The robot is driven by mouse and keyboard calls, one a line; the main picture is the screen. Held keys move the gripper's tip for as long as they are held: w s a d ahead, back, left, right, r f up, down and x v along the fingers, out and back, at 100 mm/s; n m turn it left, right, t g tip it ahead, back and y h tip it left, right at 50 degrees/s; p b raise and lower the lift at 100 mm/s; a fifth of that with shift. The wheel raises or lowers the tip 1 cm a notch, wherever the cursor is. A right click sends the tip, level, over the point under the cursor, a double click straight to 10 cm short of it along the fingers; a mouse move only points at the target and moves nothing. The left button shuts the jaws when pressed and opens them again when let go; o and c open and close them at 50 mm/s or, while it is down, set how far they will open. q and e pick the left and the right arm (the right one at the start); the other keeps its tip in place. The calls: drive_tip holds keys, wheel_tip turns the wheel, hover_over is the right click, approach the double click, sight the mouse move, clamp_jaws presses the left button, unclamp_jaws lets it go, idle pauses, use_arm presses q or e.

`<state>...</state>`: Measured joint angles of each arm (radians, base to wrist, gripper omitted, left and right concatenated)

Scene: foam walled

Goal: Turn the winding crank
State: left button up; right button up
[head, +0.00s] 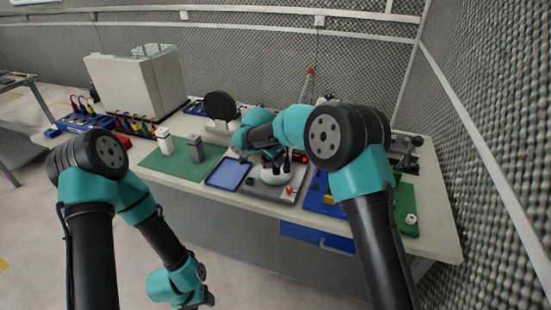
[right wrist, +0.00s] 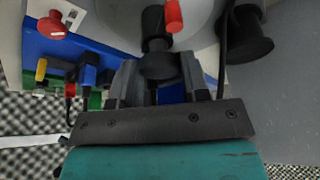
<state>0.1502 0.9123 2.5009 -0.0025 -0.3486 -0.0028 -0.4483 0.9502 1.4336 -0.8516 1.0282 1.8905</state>
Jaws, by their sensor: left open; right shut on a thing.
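The winding device stands on a grey base (head: 257,188) in the middle of the bench, with a rounded white body (head: 275,177). My right gripper (head: 283,162) is over this device, and my arm hides part of it. In the right wrist view, my right gripper (right wrist: 158,84) is shut around a black knob (right wrist: 158,64), which looks like the crank's handle. A red-tipped part (right wrist: 173,16) shows just beyond it. The rest of the crank is hidden. My left gripper (head: 207,298) hangs low in front of the bench, open and away from the device.
A blue tray (head: 228,175) lies left of the device. A green mat (head: 174,163) holds a white bottle (head: 165,141) and a grey block (head: 195,149). A black spool-shaped part (right wrist: 248,35) and a red button (right wrist: 52,25) are near my right gripper. A foam wall stands at right.

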drive_tip(key=shift+w+a+m+g+h, duration=0.1)
drive_tip(key=shift+m+g+h, duration=0.4)
drive_tip(key=shift+m, duration=1.4)
drive_tip(key=shift+w+m+g, duration=0.15)
drive_tip(key=shift+m+g, duration=0.95)
drive_tip(key=shift+m, duration=1.1)
drive_tip(key=shift+w+m+g+y, duration=0.1)
drive_tip(key=shift+m+g+y, duration=0.4)
drive_tip(key=shift+m, duration=1.6)
drive_tip(key=shift+m+g, duration=0.9)
drive_tip(key=shift+m, duration=1.1)
drive_tip(key=o, duration=0.9)
drive_tip(key=shift+y, duration=0.3)
drive_tip(key=shift+w+r, duration=0.1)
